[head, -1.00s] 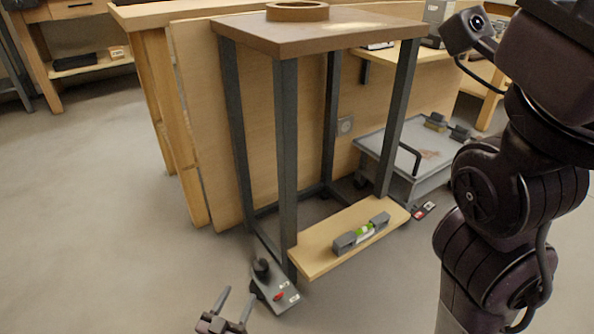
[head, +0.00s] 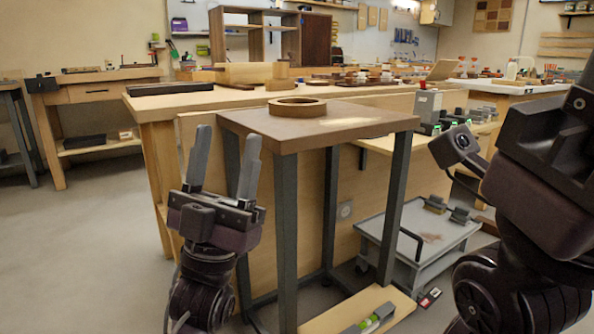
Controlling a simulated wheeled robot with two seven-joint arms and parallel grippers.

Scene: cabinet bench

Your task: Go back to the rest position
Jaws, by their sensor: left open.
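My left gripper (head: 224,165) is raised at the left of the head view, with its two grey fingers pointing up. It is open, and nothing shows between the fingers. It is in front of the left side of a tall stand (head: 287,200) with a brown top and dark legs. My right arm comes in at the right edge, large and close. Its fingers cannot be made out.
A wooden ring (head: 297,106) lies on the stand's top. A level (head: 370,321) lies on the low board at the bottom. A grey cart (head: 447,240) stands at right. A long bench (head: 150,104) runs behind. Open floor is at left.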

